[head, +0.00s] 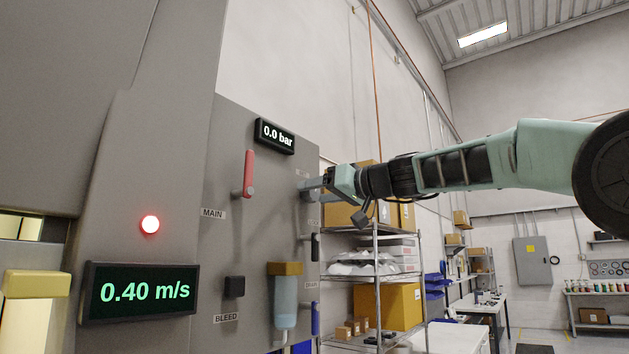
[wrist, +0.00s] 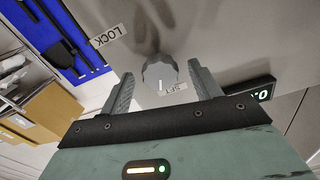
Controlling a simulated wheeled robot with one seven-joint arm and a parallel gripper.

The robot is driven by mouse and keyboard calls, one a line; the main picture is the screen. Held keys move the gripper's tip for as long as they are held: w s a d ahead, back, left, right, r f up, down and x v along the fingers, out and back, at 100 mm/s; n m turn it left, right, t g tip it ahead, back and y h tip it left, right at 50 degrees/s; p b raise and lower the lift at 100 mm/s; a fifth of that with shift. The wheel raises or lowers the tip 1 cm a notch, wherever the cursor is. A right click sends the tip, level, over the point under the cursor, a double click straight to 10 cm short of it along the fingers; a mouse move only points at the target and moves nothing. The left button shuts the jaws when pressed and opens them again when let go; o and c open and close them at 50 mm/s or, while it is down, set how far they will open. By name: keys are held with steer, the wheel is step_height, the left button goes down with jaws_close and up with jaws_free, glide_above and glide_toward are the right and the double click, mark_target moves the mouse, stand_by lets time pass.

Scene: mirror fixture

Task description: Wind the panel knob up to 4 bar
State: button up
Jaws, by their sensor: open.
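A grey faceted knob (wrist: 160,76) with a white pointer mark stands on the metal panel, beside a SET label (wrist: 173,89) in the wrist view. My gripper (wrist: 161,70) is open, with one finger on each side of the knob; I cannot tell whether either finger touches it. In the head view my gripper (head: 311,187) reaches the panel (head: 225,255) from the right, and the knob cannot be made out clearly there. The pressure display (head: 275,136) above reads 0.0 bar. Part of it also shows in the wrist view (wrist: 263,90).
A red lever (head: 249,174) by the MAIN label stands left of my gripper. Below are a black knob (head: 234,287) marked BLEED and a yellow-topped bottle (head: 285,300). A red lamp (head: 150,224) glows above a 0.40 m/s display (head: 141,291). A loaded shelf (head: 376,275) stands right of the panel.

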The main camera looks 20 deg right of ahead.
steer(key=shift+w+a, duration=0.45)
steer(key=shift+w, duration=0.15)
steer(key=c, duration=1)
